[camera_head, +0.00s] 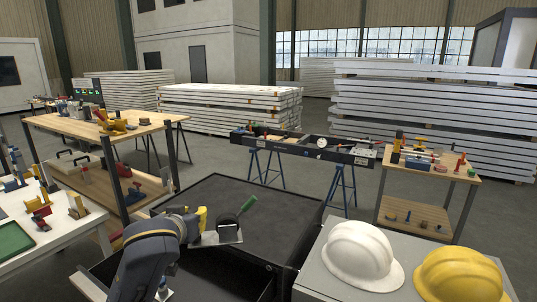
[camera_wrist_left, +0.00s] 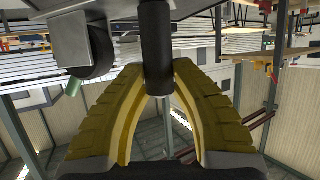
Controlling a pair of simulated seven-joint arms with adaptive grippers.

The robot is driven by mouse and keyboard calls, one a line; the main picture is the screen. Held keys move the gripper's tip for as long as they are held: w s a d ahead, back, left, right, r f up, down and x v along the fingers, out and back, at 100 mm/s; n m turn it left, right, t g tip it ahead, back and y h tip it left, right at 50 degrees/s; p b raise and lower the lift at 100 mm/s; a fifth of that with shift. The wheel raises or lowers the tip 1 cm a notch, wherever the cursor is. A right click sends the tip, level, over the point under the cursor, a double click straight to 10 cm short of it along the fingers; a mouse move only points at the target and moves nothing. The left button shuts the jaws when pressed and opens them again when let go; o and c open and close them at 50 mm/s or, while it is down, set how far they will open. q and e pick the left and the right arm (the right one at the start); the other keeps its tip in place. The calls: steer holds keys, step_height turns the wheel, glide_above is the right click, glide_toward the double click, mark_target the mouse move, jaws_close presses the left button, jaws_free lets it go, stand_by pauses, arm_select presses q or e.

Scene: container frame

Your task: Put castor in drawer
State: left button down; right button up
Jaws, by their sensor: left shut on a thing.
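In the left wrist view, the fingers (camera_wrist_left: 158,82) close on a dark cylindrical part of the castor (camera_wrist_left: 157,45), with the wheel and green piece to the left. The drawer's near part is partly hidden by my arm and the castor. My right gripper is not in view.
A grey cabinet top with a white helmet (camera_head: 361,255) and a yellow helmet (camera_head: 458,277) stands right of the drawer. A wooden-topped workbench (camera_head: 70,122) and a white table (camera_head: 75,232) with tools stand left. A long black beam on blue trestles (camera_head: 285,147) lies beyond.

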arm_select(q)
steer(key=shift+d, duration=0.15)
steer(key=shift+d+r, duration=0.15)
steer(key=shift+r, duration=0.75)
steer(key=s+f, duration=0.8)
steer(key=f, duration=0.5)
steer(key=shift+s+a+f, duration=0.25)
steer(key=shift+a+f, duration=0.05)
steer(key=shift+a, duration=0.05)
steer(key=shift+f, duration=0.1)
steer(key=shift+s+d+f, duration=0.15)
steer(key=shift+f, duration=0.2)
